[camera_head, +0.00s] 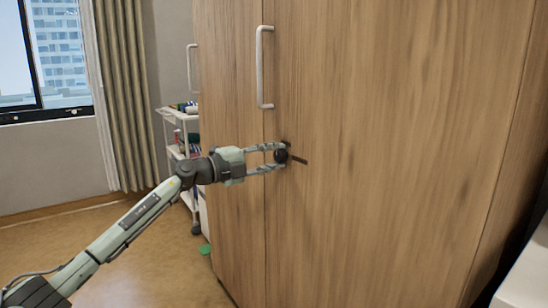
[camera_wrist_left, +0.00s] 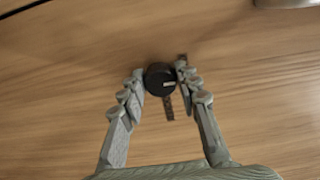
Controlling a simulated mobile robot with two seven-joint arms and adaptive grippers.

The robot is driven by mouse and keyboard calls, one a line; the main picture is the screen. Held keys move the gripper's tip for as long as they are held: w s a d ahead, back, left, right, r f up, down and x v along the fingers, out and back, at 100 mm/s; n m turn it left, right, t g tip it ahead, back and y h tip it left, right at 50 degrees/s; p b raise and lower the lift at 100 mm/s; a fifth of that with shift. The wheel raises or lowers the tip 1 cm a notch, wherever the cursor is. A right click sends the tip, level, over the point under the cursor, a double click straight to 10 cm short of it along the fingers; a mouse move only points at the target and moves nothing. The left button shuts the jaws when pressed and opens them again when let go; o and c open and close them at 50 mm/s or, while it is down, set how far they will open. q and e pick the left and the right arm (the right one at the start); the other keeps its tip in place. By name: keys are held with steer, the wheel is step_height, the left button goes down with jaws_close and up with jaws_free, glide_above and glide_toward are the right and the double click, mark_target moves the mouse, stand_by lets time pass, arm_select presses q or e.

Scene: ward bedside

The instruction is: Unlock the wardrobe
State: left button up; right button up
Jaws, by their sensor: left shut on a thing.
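The wardrobe (camera_head: 390,130) is tall, with wood-grain doors, and fills the middle and right of the head view. Its doors look closed. A small round black knob (camera_head: 281,156) sits on the door front, below a handle. My left gripper (camera_head: 280,157) is shut on this knob, with one finger on each side. In the left wrist view the knob (camera_wrist_left: 160,79) lies between the fingertips (camera_wrist_left: 161,82) and bears a small light mark. A short dark strip (camera_wrist_left: 169,108) shows behind it on the door. My right gripper is not in view.
Pale bar handles stand on the doors, one above the knob (camera_head: 260,68) and one farther left (camera_head: 191,68). A white trolley (camera_head: 172,115) with small items stands behind the wardrobe's left side.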

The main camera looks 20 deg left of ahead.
arm_select(q)
steer(key=o, duration=1.1)
steer(key=shift+o, duration=0.2)
steer(key=v, duration=1.2)
